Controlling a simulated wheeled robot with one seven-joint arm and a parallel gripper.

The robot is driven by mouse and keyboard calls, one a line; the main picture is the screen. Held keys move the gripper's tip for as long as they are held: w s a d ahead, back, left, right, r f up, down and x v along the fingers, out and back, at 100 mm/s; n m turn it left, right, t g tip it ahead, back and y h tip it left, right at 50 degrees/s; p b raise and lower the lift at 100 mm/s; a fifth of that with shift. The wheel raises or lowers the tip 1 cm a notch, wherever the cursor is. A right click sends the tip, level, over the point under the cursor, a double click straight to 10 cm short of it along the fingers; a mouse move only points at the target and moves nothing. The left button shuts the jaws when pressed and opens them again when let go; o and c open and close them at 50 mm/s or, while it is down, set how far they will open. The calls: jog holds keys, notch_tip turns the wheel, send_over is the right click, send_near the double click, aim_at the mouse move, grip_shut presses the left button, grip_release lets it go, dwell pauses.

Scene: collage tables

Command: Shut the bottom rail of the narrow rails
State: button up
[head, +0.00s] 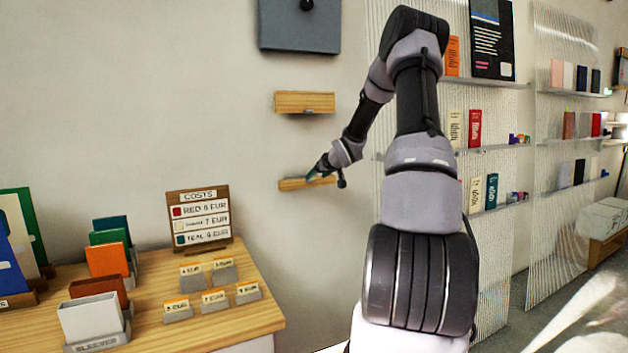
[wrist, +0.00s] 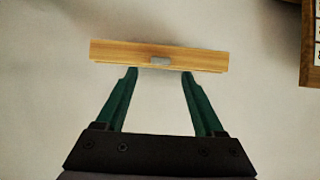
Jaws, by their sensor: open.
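The narrow rails are two light wooden bars on the wall. The top rail (head: 304,102) shows clear of my arm in the head view. The bottom rail (head: 296,185) is below it, partly hidden by my gripper (head: 318,173).
A wooden table (head: 255,322) at lower left holds card stands and a costs sign (head: 200,218). A grey panel (head: 300,25) hangs above the rails. Ribbed clear panels with shelves (head: 490,150) stand at right. The wall around the bottom rail is bare.

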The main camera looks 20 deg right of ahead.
jog(key=v, duration=0.5)
jog(key=shift+s+r, duration=0.2)
jog(key=shift+s, duration=0.15)
jog(key=s+a+r+m+g+h, duration=0.1)
jog(key=s+a+r+g, duration=0.1)
jog(key=s+a+r, duration=0.5)
jog(key=s+a+r+m+g+h, duration=0.15)
jog(key=s+a+r, duration=0.3)
jog(key=s, duration=0.45)
jog(key=s+a+r+y, duration=0.1)
jog(key=s+a, duration=0.2)
jog(key=s, duration=0.5)
jog(key=s+a+r+m+g+y, duration=0.1)
jog(key=s+a, duration=0.3)
jog(key=s, duration=0.4)
jog(key=s+a+r+m+y, duration=0.1)
jog(key=s+a, duration=0.3)
jog(key=s, duration=0.4)
jog(key=shift+s+a+r+y, duration=0.15)
jog(key=shift+a+y, duration=0.05)
jog(key=shift+y, duration=0.45)
